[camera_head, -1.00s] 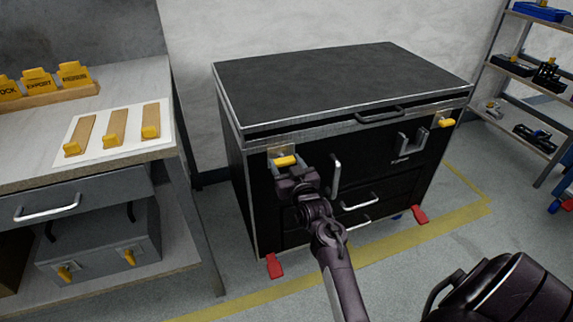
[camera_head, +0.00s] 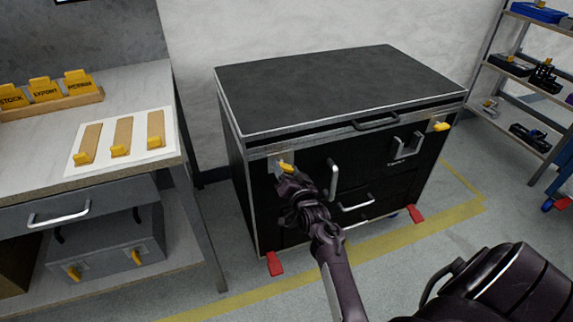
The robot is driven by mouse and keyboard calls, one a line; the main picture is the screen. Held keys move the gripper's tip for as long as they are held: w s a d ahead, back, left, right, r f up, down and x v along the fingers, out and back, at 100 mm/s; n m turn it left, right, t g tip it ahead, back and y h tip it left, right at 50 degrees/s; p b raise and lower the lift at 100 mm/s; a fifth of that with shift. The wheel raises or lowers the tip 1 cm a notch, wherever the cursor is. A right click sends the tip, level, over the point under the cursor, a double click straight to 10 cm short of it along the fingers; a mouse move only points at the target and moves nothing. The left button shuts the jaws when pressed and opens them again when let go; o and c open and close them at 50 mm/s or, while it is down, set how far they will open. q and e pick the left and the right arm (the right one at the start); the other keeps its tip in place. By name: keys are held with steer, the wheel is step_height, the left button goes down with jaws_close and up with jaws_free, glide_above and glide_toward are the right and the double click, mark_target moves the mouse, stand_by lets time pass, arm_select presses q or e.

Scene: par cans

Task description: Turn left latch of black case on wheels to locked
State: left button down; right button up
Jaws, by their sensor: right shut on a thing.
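The black case on wheels (camera_head: 340,85) stands against the wall with its lid shut. Its left latch (camera_head: 285,167) is a small yellow handle on a metal plate at the upper left of the front. The handle looks tilted, dropping toward the right. My right gripper (camera_head: 284,172) is shut on this handle and hides part of it. The right latch (camera_head: 441,126) is a yellow handle lying about level at the upper right of the front. My left gripper is not in view.
A workbench (camera_head: 130,75) with wooden pieces and yellow tags stands at the left. A grey case (camera_head: 105,250) lies on its lower shelf. The case front has metal handles (camera_head: 333,178) close to my right gripper. Red wheel pedals (camera_head: 274,263) stick out below. Shelving (camera_head: 515,95) stands at the right.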

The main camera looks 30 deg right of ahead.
steer(key=m+p, duration=0.3)
steer(key=m, duration=0.3)
steer(key=shift+d, duration=0.1)
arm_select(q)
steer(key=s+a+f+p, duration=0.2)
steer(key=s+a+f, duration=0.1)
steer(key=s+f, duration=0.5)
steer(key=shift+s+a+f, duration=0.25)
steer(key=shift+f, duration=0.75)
arm_select(e)
steer(key=shift+f+m, duration=0.15)
steer(key=shift+m, duration=2.35)
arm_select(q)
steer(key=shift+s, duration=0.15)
arm_select(e)
steer(key=o, duration=1)
